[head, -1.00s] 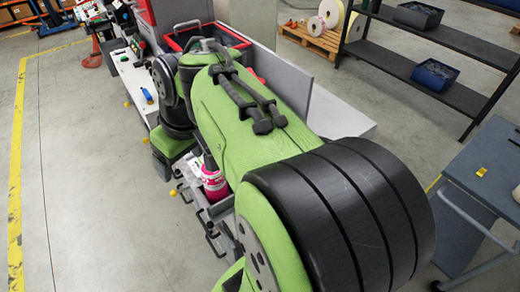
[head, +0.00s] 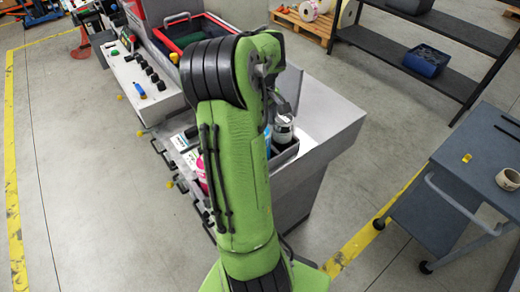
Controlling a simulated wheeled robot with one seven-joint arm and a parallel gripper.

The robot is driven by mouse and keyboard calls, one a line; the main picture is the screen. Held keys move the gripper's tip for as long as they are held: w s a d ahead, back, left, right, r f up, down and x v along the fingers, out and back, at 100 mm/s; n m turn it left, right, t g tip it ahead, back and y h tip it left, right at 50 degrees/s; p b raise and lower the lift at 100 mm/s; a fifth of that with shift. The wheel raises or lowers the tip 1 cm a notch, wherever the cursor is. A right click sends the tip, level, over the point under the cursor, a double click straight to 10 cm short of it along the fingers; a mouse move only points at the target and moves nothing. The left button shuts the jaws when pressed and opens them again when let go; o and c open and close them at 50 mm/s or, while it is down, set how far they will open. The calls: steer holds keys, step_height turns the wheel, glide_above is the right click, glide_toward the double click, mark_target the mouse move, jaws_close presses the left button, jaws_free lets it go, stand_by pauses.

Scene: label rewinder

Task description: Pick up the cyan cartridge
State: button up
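A narrow strip of cyan (head: 268,142), likely the cyan cartridge, shows at the right edge of my green arm; the arm hides the rest. It stands in the dark tray (head: 286,158) at the end of the grey machine. My arm reaches over this tray. Its end bends down behind my own links, and only a grey part near my gripper (head: 284,101) shows above the tray. The fingers cannot be made out, nor whether they touch anything.
A white and black bottle (head: 283,131) stands right of the cyan strip. A magenta cartridge (head: 201,172) shows left of my arm. The grey machine top (head: 325,110) is bare on the right. A blue-grey cart (head: 480,165) stands at the right, with free floor between.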

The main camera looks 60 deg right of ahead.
step_height(320, 180, down, 8)
steer(key=shift+d+r, duration=0.15)
steer(key=shift+r, duration=0.1)
steer(key=shift+c, duration=0.6)
steer(key=c, duration=1)
steer(key=shift+r, duration=0.1)
